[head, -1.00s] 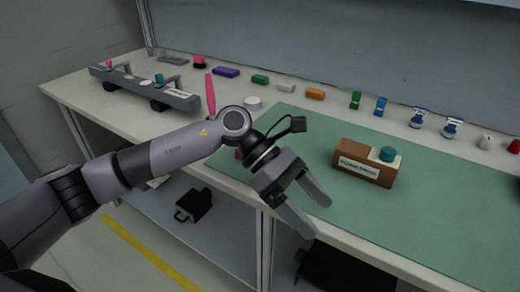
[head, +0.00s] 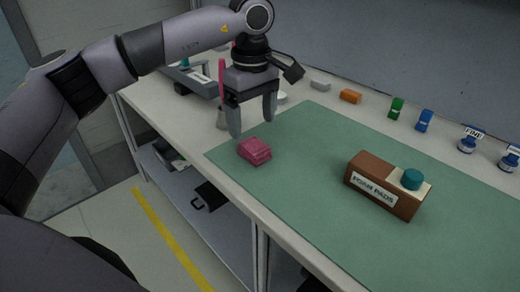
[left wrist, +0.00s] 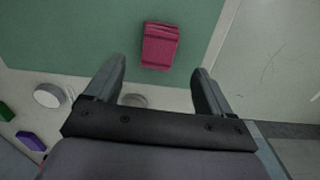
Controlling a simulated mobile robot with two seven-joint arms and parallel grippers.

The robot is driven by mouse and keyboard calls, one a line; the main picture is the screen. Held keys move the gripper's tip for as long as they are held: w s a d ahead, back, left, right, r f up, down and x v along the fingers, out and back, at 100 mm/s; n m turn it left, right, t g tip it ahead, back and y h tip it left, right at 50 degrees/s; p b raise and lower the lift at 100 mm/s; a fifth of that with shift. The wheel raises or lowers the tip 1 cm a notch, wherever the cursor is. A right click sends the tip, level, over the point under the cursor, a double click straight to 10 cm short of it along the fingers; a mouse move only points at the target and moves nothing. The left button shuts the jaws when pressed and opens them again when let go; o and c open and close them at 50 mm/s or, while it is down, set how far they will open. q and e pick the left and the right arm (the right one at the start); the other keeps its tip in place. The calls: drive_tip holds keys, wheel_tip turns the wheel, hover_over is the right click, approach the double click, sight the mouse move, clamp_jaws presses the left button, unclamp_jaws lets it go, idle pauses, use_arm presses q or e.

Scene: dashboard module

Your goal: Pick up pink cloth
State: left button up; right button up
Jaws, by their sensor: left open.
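The pink cloth (head: 254,151) is a small folded stack lying on the left corner of the green mat (head: 310,135). My left gripper (head: 253,122) is open and empty, pointing down, and appears above and slightly behind the cloth in the head view. In the left wrist view the cloth (left wrist: 160,46) lies ahead of the two spread fingertips (left wrist: 160,75), roughly between their lines, and nothing is between the fingers. My right gripper is in neither view.
A brown box with a teal knob (head: 384,186) stands on the mat to the right. Orange (head: 350,96), green (head: 396,107) and blue (head: 424,120) blocks and small labelled jars line the back. A shelf (head: 215,225) lies below the bench's front edge.

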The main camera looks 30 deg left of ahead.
sight(254, 145)
use_arm(q)
wheel_tip(254, 145, down, 7)
drive_tip(key=shift+r, duration=0.1)
drive_tip(key=shift+d, duration=0.1)
drive_tip(key=c, duration=1.1)
